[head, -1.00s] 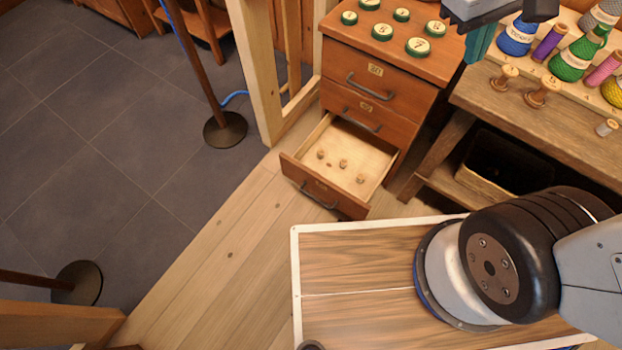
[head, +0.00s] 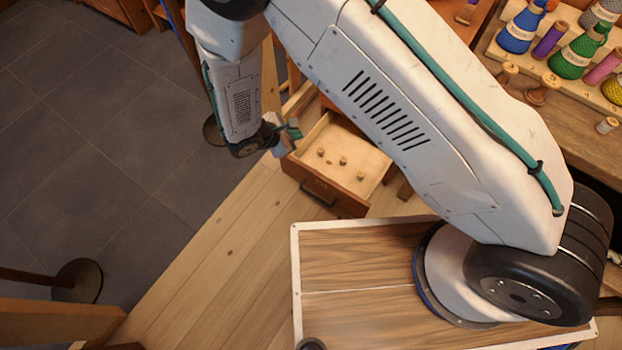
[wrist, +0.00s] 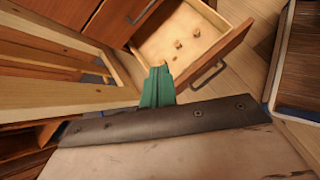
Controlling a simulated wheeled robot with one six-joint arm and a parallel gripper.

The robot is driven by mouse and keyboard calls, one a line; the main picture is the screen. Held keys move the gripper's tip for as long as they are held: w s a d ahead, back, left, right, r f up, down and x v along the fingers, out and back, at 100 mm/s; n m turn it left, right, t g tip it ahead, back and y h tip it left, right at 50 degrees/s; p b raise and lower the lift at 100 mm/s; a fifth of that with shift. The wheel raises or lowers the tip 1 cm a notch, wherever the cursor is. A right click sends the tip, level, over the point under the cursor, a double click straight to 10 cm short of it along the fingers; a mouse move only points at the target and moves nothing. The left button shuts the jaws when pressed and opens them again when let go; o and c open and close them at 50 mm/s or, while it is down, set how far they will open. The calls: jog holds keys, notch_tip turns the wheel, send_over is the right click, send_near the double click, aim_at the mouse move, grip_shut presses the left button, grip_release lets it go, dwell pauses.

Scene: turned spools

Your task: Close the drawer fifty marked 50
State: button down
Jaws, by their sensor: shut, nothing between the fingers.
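The lowest drawer (head: 322,185) of the wooden cabinet stands pulled out in the head view, with a dark bar handle and several small wooden pieces inside. It also shows in the wrist view (wrist: 208,62). Its number cannot be read here. My gripper (head: 295,128) is at the drawer's left side, close to its side wall. In the wrist view my teal fingers (wrist: 157,86) are together and empty, beside the drawer's near corner. I cannot tell whether they touch it. My arm hides most of the cabinet in the head view.
A wooden frame post (wrist: 60,58) stands left of the drawer. A bench (head: 560,118) with spools and yarn cones is at the right. A wood-topped platform (head: 350,262) lies in front, with plank floor (head: 215,240) clear between it and the grey tiles.

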jog(key=s+a+f+n+t, duration=0.15)
jog(key=s+f+n, duration=0.3)
jog(key=f, duration=0.65)
jog(key=n+y, duration=0.2)
send_near(315, 177)
jog(key=s+f+x, duration=0.1)
jog(key=x, duration=0.4)
jog(key=shift+w+d+r, duration=0.2)
jog(key=shift+w+r, duration=0.1)
jog(key=shift+w, duration=0.35)
jog(key=shift+w, duration=0.1)
